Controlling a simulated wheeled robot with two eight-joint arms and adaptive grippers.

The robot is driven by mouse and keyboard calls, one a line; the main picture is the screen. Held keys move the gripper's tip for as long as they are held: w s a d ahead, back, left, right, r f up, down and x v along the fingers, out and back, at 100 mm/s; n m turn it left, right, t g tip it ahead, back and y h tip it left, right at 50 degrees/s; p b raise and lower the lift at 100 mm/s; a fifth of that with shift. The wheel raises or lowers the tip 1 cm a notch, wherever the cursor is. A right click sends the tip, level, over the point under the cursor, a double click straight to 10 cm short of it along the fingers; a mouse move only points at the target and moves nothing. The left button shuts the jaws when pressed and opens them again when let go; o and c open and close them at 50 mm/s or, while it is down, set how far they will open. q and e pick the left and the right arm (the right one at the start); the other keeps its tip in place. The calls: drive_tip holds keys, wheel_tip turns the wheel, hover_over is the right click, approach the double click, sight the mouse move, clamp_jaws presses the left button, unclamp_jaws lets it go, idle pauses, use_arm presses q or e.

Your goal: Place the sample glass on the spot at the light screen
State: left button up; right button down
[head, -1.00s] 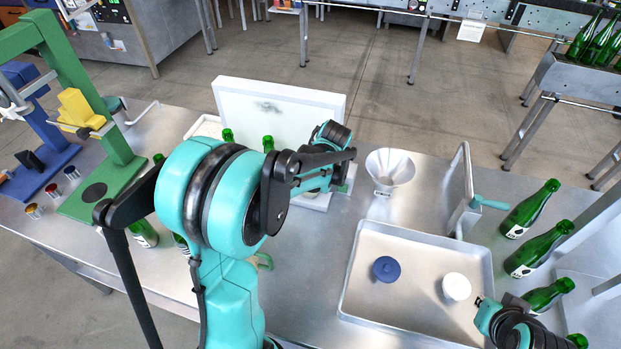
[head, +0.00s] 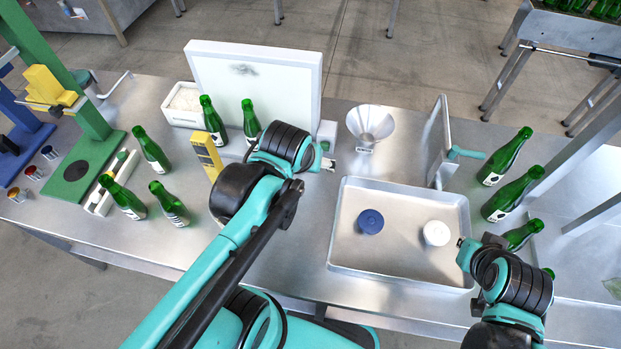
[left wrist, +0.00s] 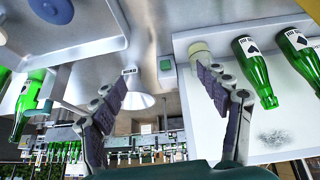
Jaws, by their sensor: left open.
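The light screen (head: 285,75) is a white upright panel with a dark smudge, at the back of the table; it also shows upside down in the left wrist view (left wrist: 290,155). A small pale yellowish glass (left wrist: 200,50), seemingly the sample glass, stands on the screen's white base, beside two green bottles. My left arm hides it in the head view. My left gripper (head: 290,145) is in front of the screen. In the left wrist view its fingers (left wrist: 165,95) are apart and empty, one close to the glass. My right gripper (head: 468,252) is by the tray's right edge; its fingers are unclear.
A metal tray (head: 345,225) holds a blue lid (head: 370,221) and a white round piece (head: 436,233). A funnel (head: 370,122) stands behind it. Green bottles stand left (head: 150,150) and right (head: 505,155). A yellow device (head: 207,155) is left of my arm.

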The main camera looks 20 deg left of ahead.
use_arm(q)
drive_tip(key=s+d+m, duration=0.1)
drive_tip(key=s+d+f+m+t+h, duration=0.1)
drive_tip(key=s, duration=0.1)
drive_tip(key=shift+s+d+f+m, duration=0.1)
drive_tip(key=shift+s+d+m, duration=0.1)
drive_tip(key=shift+s+m, duration=0.15)
wheel_tip(320, 180, down, 8)
drive_tip(key=b, duration=0.8)
idle(1.3)
